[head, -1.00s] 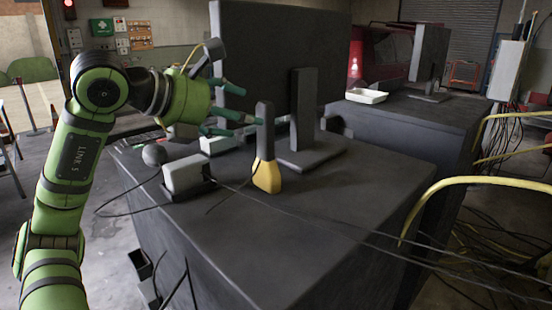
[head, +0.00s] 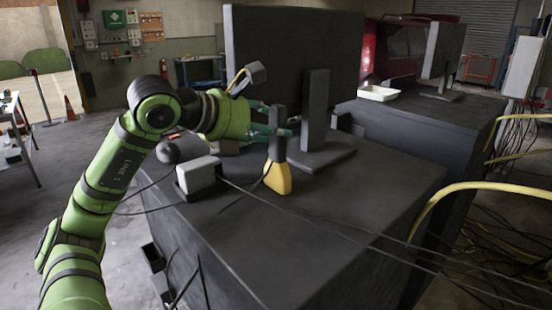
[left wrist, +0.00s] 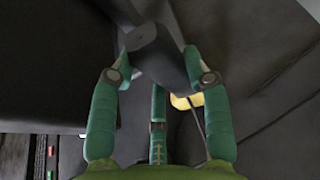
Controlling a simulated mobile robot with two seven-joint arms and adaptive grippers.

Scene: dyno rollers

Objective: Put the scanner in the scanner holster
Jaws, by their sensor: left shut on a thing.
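The scanner (head: 277,178) stands upright on the dark desk, with a dark grey upper part and a yellow lower end. My left gripper (head: 280,126) comes from the left and is shut on the scanner's dark upper part. In the left wrist view the teal fingers (left wrist: 158,70) are around the scanner's dark body (left wrist: 155,45), with some yellow beyond. I cannot tell for sure which thing is the scanner holster; open black pockets (head: 155,262) hang on the desk's left side. My right gripper is not in view.
A large monitor (head: 293,55) on its stand (head: 315,110) is just behind the scanner. A pale box (head: 198,175) with cables and a dark round thing (head: 168,151) are at the left. Thin cables cross the desk (head: 340,205); a yellow cable (head: 450,190) arches at right.

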